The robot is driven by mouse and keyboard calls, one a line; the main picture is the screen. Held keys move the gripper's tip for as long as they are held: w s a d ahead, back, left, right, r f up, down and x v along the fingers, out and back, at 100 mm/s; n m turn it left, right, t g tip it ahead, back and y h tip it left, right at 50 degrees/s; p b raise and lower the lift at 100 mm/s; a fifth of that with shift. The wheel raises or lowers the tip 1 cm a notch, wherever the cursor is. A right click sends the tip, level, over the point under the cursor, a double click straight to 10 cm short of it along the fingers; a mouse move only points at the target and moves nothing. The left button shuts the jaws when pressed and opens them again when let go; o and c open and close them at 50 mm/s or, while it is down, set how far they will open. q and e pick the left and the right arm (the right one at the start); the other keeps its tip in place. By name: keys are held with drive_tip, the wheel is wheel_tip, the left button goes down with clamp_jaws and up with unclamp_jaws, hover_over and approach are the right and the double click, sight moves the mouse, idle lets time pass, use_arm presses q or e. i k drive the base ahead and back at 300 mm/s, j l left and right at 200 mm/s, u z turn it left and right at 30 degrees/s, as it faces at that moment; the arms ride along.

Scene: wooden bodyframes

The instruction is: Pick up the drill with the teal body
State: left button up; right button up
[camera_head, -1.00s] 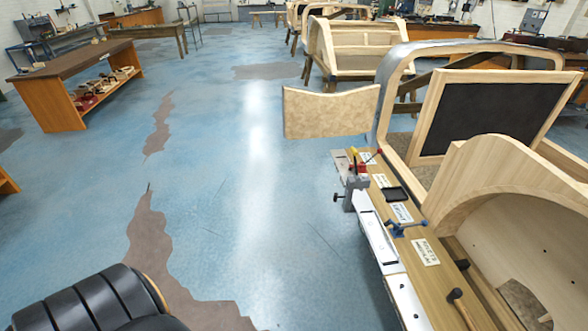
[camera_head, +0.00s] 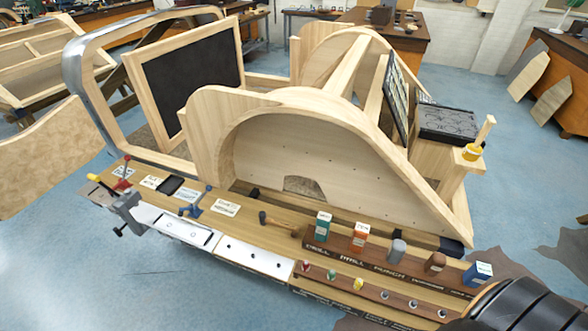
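A small upright item with a teal and white body (camera_head: 323,226) stands at the left end of a dark tool rack (camera_head: 316,246), above a label reading DRILL. It looks like the teal drill, though only its upper part shows. Right of it on the rack stand an orange-and-white item (camera_head: 359,237) above another DRILL label, a grey one (camera_head: 397,251), a brown one (camera_head: 435,263) and a blue one (camera_head: 479,274).
The rack sits on a wooden bench (camera_head: 236,224) in front of a wooden car bodyframe (camera_head: 300,150). A vise (camera_head: 126,208), clamp (camera_head: 194,205) and mallet (camera_head: 275,222) are on the bench. Coloured handles line a lower strip. Blue floor (camera_head: 60,270) is clear at the left front.

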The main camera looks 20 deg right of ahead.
sight(322, 223)
drive_tip(key=l+z, duration=0.1)
drive_tip(key=z, duration=0.9)
